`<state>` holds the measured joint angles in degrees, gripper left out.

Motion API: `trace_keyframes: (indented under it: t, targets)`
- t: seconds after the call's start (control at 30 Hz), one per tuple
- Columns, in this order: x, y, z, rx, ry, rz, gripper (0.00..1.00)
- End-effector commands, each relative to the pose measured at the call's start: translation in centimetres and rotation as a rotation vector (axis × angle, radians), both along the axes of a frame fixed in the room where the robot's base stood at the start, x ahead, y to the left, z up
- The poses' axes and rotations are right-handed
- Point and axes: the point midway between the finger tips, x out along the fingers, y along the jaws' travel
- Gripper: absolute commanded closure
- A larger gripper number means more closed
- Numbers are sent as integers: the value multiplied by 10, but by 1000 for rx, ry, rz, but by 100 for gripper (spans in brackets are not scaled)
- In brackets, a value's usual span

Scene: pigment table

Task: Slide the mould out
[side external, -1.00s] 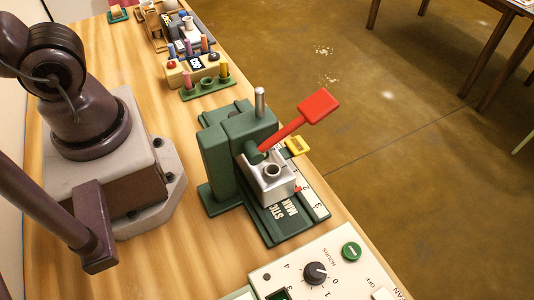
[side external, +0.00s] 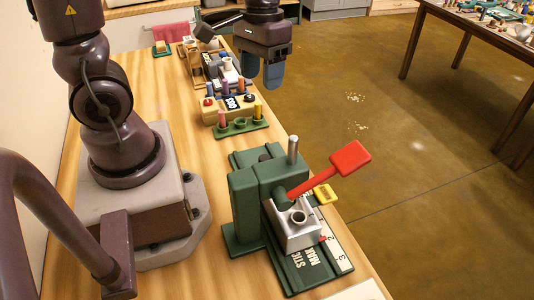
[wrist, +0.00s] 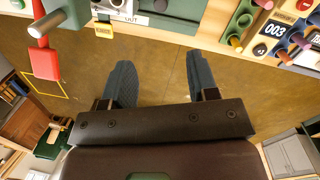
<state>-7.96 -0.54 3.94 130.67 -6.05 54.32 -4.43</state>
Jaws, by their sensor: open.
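The mould (side external: 295,228) is a silver metal block with a round hole in its top. It sits in the green press (side external: 258,190), at the front of the press's base and below the red lever (side external: 346,161), which sticks up to the right. My gripper (side external: 274,72) is at the top of the side view, beyond the table's right edge and well away from the press. In the wrist view my gripper (wrist: 159,80) has its two blue-grey fingers spread wide with only the floor between them. Part of the red lever (wrist: 44,60) shows at the left of the wrist view.
A yellow tag (side external: 325,194) sticks out at the press's right side. A green rack (side external: 240,125) with colored sticks and a cream box labelled 003 (side external: 229,107) stand behind the press. The wooden table (side external: 160,100) is clear between my base and the rack.

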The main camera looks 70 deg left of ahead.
Motion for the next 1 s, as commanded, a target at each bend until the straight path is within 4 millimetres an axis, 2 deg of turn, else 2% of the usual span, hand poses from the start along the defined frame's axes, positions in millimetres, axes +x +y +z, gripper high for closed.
trace_keyframes:
  t: [0.03,0.2,0.33,0.43,0.57,0.67,1.0]
  targets:
    - [5,5,-16,-19,67,52,46]
    - [19,18,-57,-68,224,220,46]
    - [28,23,-75,-90,291,322,46]
    - [40,23,-72,-104,291,398,46]
    - [35,19,-79,-104,304,422,46]
    - [31,15,-92,-104,306,420,46]
    - [12,-4,-157,-104,305,418,46]
